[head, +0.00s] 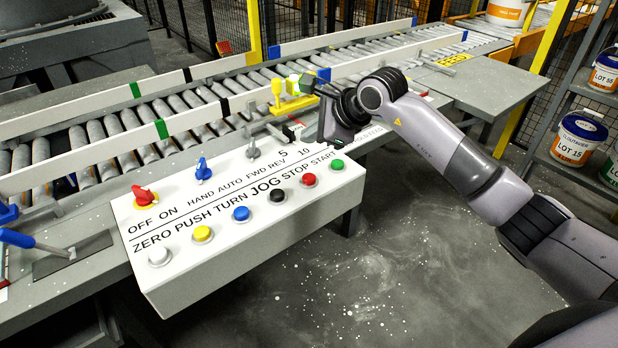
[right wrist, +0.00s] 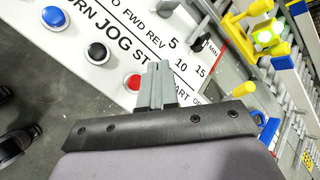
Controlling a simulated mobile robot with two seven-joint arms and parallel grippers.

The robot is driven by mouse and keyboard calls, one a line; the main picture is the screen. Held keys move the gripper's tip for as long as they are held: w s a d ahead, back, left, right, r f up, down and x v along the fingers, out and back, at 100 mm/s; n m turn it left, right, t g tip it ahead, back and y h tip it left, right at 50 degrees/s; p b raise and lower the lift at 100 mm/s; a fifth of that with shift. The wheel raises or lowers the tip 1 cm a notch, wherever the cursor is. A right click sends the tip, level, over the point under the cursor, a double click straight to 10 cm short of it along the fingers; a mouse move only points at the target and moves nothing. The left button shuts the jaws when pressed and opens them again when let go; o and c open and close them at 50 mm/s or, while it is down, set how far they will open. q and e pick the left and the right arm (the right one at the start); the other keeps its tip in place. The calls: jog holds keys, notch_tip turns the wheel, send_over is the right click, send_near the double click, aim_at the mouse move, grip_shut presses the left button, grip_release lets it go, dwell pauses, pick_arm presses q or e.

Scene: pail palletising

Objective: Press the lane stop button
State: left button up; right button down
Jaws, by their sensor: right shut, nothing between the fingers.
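The red stop button (head: 309,180) sits in the front row of the white control panel (head: 210,262), between the black jog button (head: 277,195) and the green start button (head: 337,165). In the right wrist view the red button (right wrist: 133,82) is just left of the fingers, with part of the STOP lettering covered. My right gripper (head: 322,128) is over the panel's far right end, behind the button row in the head view. Its fingers (right wrist: 158,82) are shut and empty, apart from the red button in the picture. Their height above the panel is hard to judge. My left gripper is not in view.
Blue (head: 241,213), yellow (head: 202,234) and white (head: 160,256) buttons share the row. Selector knobs, including a red one (head: 145,196), stand behind. A roller conveyor (head: 170,118) runs behind the panel. Pails (head: 578,138) stand on a rack at right. The floor in front is open.

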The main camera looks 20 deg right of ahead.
aim_at(312, 179)
notch_tip(312, 179, down, 7)
jog(key=b, duration=0.4)
jog(key=shift+f, duration=0.2)
pick_arm(q)
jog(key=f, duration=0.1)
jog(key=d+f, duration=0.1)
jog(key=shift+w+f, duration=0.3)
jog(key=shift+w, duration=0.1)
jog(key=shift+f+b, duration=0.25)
jog(key=shift+b, duration=0.1)
pick_arm(e)
jog(key=shift+f, duration=0.15)
dwell(0.6)
jog(key=shift+f+b, duration=0.3)
pick_arm(q)
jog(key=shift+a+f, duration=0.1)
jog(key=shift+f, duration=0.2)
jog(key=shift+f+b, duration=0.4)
jog(key=shift+b, duration=0.05)
pick_arm(e)
jog(key=shift+f, duration=0.55)
pick_arm(q)
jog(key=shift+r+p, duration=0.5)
jog(key=shift+p, duration=0.05)
pick_arm(e)
jog(key=shift+r, duration=0.95)
